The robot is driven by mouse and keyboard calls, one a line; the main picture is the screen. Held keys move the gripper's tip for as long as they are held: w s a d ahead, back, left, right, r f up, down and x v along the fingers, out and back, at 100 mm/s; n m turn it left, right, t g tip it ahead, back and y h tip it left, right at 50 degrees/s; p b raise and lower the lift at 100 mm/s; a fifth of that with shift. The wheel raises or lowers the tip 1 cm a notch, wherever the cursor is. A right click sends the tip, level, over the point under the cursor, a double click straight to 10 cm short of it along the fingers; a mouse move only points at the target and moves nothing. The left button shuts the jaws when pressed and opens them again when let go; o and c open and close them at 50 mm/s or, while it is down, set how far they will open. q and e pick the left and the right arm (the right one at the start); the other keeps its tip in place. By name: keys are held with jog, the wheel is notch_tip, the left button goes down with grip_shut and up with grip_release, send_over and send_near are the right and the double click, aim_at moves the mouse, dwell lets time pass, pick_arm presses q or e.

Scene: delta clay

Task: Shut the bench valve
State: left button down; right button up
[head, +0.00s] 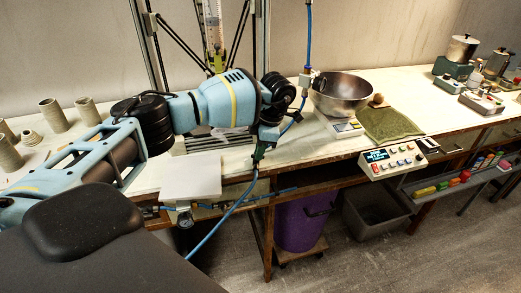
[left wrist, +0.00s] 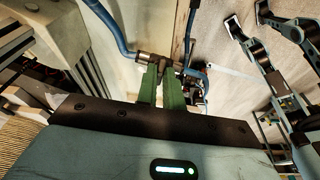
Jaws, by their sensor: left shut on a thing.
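My left arm reaches across the bench from the left in the head view. Its gripper (head: 260,154) points down at the bench's front edge, with green fingers. In the left wrist view the two green fingers (left wrist: 167,84) are close together on the bench valve (left wrist: 146,57), a small metal fitting with a blue hose leading into it. The fingers cover part of the valve, so its handle angle cannot be told. In the head view the valve is mostly hidden by the gripper. My right gripper is not in view.
A blue hose (head: 225,216) hangs in front of the bench. A metal bowl (head: 341,95) stands on a scale (head: 347,128), right of the gripper, beside a green cloth (head: 391,123). A control box (head: 392,158) sits at the front edge. A purple bin (head: 298,226) stands below.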

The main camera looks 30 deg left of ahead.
pick_arm(q)
jog(key=shift+r+m, duration=0.1)
jog(key=shift+m, duration=0.5)
jog(key=c, duration=1.5)
grip_release()
jog(key=shift+c, duration=0.2)
jog(key=v, duration=0.7)
jog(key=shift+r+b, duration=0.3)
jog(key=shift+r, duration=0.05)
jog(key=shift+w, duration=0.1)
